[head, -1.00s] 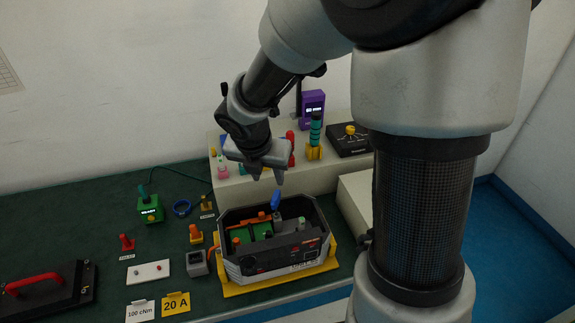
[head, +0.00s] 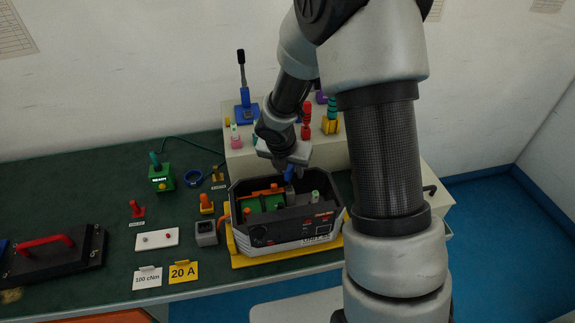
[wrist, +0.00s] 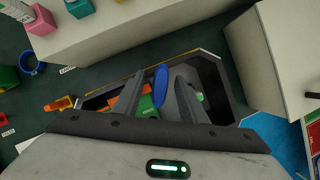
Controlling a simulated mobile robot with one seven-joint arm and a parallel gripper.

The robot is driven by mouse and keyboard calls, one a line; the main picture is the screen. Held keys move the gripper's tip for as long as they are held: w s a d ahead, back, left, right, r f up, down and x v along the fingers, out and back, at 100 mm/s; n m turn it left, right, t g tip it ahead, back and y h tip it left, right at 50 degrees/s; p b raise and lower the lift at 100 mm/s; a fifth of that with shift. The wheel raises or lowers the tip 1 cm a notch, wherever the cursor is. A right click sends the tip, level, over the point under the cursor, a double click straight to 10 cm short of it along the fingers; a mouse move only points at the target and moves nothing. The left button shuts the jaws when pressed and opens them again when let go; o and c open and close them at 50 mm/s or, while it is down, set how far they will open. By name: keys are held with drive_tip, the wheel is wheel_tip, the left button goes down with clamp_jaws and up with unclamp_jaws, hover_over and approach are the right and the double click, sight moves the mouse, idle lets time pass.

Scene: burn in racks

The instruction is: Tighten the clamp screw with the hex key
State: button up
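A blue upright grip (head: 290,172) stands in the open grey unit box (head: 232,212); it also shows in the wrist view (wrist: 160,86). I cannot tell whether it is the hex key or part of the clamp. My gripper (head: 287,168) is over the box, pointing down. In the wrist view its two fingers (wrist: 160,102) are apart, with the blue grip between them and gaps showing beside it. A black bent rod (head: 431,188), possibly a hex key, is at the right on the low pale cabinet. I cannot make out the clamp screw.
A green block and orange parts (head: 265,190) lie inside the box. A pale raised shelf (head: 240,158) with coloured tools stands behind it. A grey cube (head: 206,233) and orange knob piece (head: 206,205) are close left. A red-handled black plate (head: 50,260) is far left.

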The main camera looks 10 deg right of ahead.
drive_tip(key=shift+w+d+f, duration=0.1)
drive_tip(key=shift+w+f, duration=0.05)
drive_tip(key=shift+f, duration=0.35)
clamp_jaws()
drive_tip(key=shift+f, duration=0.1)
idle(0.4)
